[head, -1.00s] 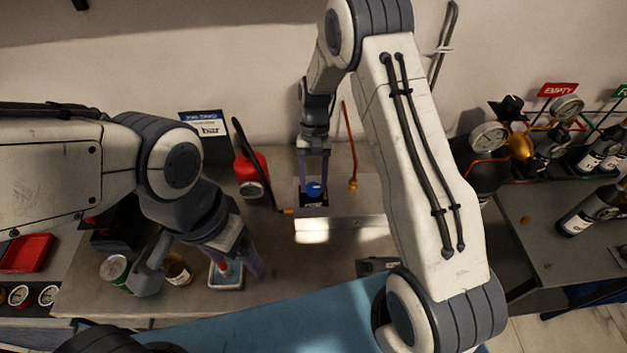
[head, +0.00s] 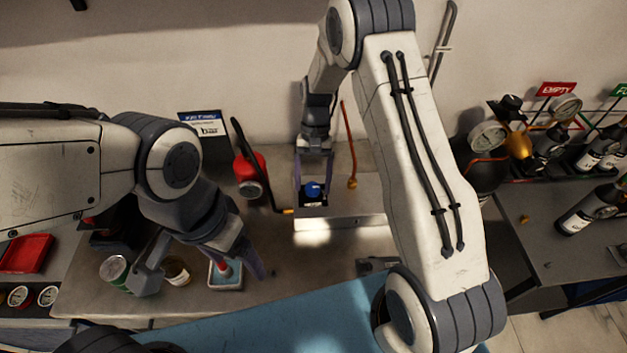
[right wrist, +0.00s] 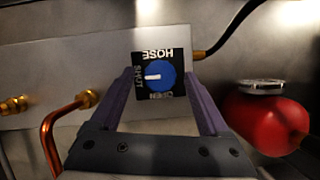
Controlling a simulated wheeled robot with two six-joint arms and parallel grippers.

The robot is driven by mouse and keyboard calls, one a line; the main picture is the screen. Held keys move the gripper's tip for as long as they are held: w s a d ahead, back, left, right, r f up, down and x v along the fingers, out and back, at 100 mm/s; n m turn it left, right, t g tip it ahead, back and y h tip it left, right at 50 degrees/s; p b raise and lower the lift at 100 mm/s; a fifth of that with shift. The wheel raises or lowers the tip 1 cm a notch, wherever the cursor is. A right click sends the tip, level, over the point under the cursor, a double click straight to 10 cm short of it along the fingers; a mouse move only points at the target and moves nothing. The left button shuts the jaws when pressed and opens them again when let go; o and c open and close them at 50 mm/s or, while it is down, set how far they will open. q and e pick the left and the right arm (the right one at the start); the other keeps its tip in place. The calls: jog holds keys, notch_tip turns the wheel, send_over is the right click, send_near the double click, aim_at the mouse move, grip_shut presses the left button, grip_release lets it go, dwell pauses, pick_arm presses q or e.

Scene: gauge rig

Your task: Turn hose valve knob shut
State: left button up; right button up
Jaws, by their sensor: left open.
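The hose valve knob (right wrist: 158,76) is blue, on a black plate marked HOSE, SHUT and OPEN in the right wrist view. Its white pointer line lies level and points left, at the word SHUT. My right gripper (right wrist: 159,78) is open, with one finger to each side of the knob and visible gaps between. The knob also shows in the head view (head: 313,189), between the fingers of the right gripper (head: 313,195). I cannot tell how far the fingertips stand off the plate. My left gripper (head: 203,275) is open over the near left bench, away from the knob.
A red bottle (head: 250,172) and black hose stand left of the knob; a copper pipe (head: 350,150) rises to its right. Gauges and cylinders stand right.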

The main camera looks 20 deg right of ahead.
jog(key=b+v, duration=0.2)
jog(key=v, duration=0.8)
jog(key=shift+r, duration=0.3)
jog(key=s+a+r+n+t+h, duration=0.1)
jog(key=s+a+r+n, duration=0.2)
jog(key=s+a, duration=0.3)
jog(key=s+a+r+n+t, duration=0.1)
jog(key=s+a+r+n, duration=0.25)
jog(key=s, duration=0.45)
jog(key=s+n+t, duration=0.2)
jog(key=s+n, duration=0.3)
jog(key=s, duration=0.9)
jog(key=shift+a+f, duration=0.25)
jog(key=shift+a, duration=0.1)
